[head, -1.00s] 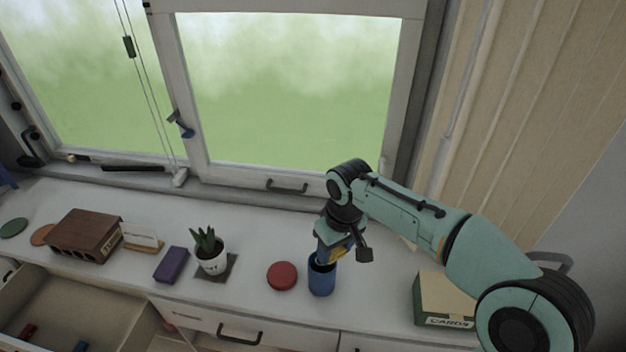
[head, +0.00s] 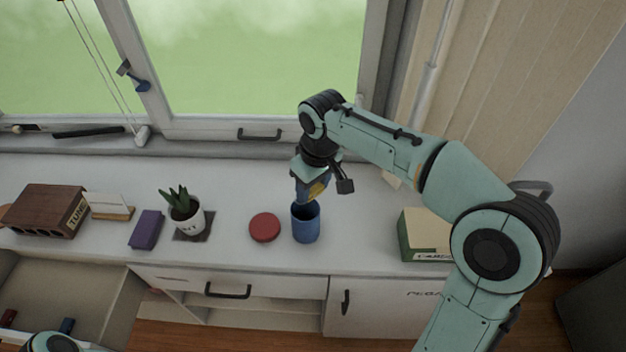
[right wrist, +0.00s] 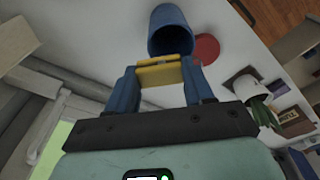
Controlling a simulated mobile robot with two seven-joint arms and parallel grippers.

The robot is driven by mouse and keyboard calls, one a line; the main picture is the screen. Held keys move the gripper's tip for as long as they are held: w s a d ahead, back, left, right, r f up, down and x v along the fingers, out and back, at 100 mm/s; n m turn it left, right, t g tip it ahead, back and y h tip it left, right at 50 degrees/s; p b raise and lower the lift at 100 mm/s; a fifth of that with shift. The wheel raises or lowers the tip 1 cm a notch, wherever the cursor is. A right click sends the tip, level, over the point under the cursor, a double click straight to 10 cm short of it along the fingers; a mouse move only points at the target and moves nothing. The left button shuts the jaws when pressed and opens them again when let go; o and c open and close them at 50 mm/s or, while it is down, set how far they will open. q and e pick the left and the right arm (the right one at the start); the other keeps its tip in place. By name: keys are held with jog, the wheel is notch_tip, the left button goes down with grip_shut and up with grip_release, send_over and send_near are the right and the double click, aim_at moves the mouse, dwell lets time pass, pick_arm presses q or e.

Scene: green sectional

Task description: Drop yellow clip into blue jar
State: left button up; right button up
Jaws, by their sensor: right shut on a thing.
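The blue jar (head: 306,230) stands upright and open on the white counter. My right gripper (head: 312,194) is shut on the yellow clip (head: 318,189), just above the jar's mouth at its back. In the right wrist view the yellow clip (right wrist: 160,73) lies across between the blue fingers of the gripper (right wrist: 161,80). There the blue jar (right wrist: 170,20) shows its dark opening just beyond the clip. I cannot tell how much height separates clip and rim.
A round red lid (head: 265,227) lies just left of the jar. Farther left are a potted plant (head: 186,219), a purple box (head: 146,229) and a brown box (head: 42,211). A green and tan card box (head: 424,235) stands to the right. An open drawer (head: 112,300) is at lower left.

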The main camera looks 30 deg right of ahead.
pick_arm(q)
jog(key=shift+w, duration=0.1)
pick_arm(e)
jog(key=shift+w, duration=0.15)
jog(key=o, duration=1.1)
jog(key=shift+c, duration=0.2)
pick_arm(q)
jog(key=w+r+p, duration=0.2)
jog(key=w+r, duration=0.1)
jog(key=shift+w+r, duration=0.15)
pick_arm(e)
notch_tip(320, 180, up, 13)
jog(key=s, duration=0.1)
jog(key=shift+s+d+r, duration=0.15)
jog(key=shift+s+d, duration=0.05)
jog(key=shift+s, duration=0.1)
